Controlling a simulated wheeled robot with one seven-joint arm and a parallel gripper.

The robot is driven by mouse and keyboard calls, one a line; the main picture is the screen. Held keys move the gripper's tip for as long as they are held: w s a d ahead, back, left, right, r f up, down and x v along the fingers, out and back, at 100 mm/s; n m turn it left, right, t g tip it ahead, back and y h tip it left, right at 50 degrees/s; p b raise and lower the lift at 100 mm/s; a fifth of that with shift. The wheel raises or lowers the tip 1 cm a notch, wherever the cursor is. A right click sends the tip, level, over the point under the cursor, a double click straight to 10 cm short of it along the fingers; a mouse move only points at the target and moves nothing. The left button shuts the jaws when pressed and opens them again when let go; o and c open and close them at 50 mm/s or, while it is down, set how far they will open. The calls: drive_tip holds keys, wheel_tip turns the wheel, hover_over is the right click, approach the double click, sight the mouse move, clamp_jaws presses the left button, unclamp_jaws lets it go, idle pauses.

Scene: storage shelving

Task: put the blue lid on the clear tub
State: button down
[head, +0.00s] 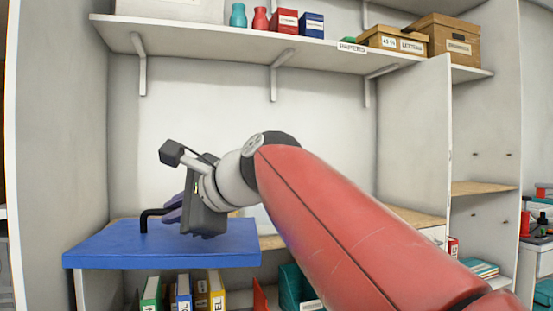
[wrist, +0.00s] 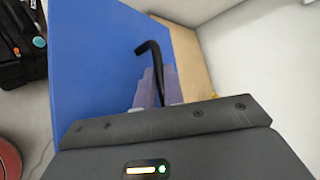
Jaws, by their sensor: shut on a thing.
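The blue lid (head: 190,252) is a flat, wide slab with a bent black handle (head: 148,214). It is roughly level at the left, in front of the shelving. My gripper (head: 174,208) is shut on the handle, with its purple fingers around the bar. In the wrist view the fingers (wrist: 152,92) grip the black handle (wrist: 150,52), and the blue lid (wrist: 90,95) spreads out beneath. I cannot make out the clear tub in either view; the lid and my arm cover part of the shelf. Whether the lid touches the shelf is unclear.
A wooden shelf (head: 400,217) runs behind my arm. Binders (head: 182,292) stand below the lid. The upper shelf (head: 215,45) holds vases and boxes. An upright panel (head: 415,150) stands at right. In the wrist view, a black case (wrist: 20,45) is left of the lid.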

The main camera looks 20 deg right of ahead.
drive_tip(key=w+d+f+m+h, duration=0.2)
drive_tip(key=d+f+m+h, duration=0.1)
drive_tip(key=f, duration=1.3)
drive_tip(key=w+d+f+m+t+h, duration=0.1)
drive_tip(key=w+d+f+m+h, duration=0.2)
drive_tip(key=f, duration=1.4)
drive_tip(key=w+d+f+m+t+h, duration=0.1)
drive_tip(key=d+f+m+h, duration=0.3)
drive_tip(key=f, duration=1.3)
drive_tip(key=w+d+h, duration=0.1)
drive_tip(key=d, duration=0.1)
drive_tip(key=shift+w+d+m+h, duration=0.2)
drive_tip(key=shift+d+m+h, duration=0.2)
